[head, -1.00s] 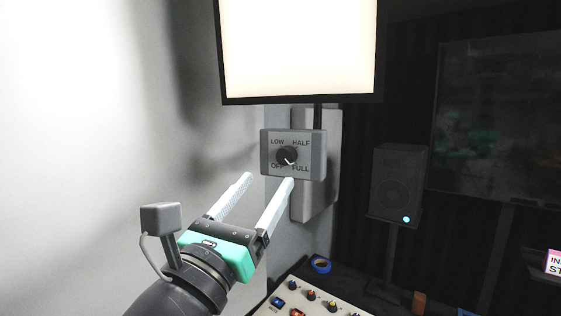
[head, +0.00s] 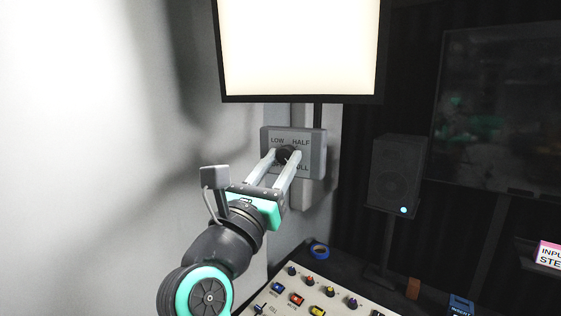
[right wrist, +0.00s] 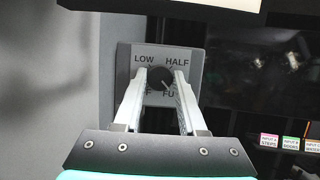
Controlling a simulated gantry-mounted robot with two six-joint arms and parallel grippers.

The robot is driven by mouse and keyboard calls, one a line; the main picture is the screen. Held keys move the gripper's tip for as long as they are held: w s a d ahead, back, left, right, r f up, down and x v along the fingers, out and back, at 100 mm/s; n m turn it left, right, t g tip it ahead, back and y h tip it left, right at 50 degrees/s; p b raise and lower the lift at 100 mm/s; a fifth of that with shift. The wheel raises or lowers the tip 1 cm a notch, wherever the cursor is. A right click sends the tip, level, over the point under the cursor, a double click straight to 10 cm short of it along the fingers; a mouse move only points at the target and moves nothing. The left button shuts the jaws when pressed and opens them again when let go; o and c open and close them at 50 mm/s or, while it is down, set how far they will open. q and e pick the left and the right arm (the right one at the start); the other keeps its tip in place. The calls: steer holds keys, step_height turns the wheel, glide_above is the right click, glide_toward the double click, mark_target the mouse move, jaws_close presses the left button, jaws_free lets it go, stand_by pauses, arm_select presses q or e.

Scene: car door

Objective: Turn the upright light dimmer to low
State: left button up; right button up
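The light dimmer is a grey box (head: 316,154) with a round black knob (head: 285,154), below the bright light panel. Its face carries LOW, HALF, OFF and FULL; my fingers partly cover the lower labels. In the right wrist view the knob (right wrist: 159,78) has its white pointer toward the lower right, at FULL. My right gripper (head: 284,155) has one finger on each side of the knob. In the right wrist view its fingers (right wrist: 160,75) stand apart, with a small gap seeming to show beside the knob. My left gripper is not in view.
The bright light panel (head: 298,50) hangs just above the dimmer. A mixing console (head: 318,295) with several coloured knobs and a blue tape roll (head: 319,251) are below. A speaker (head: 397,173) stands to the right. The white wall at left is clear.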

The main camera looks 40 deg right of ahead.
jaws_close()
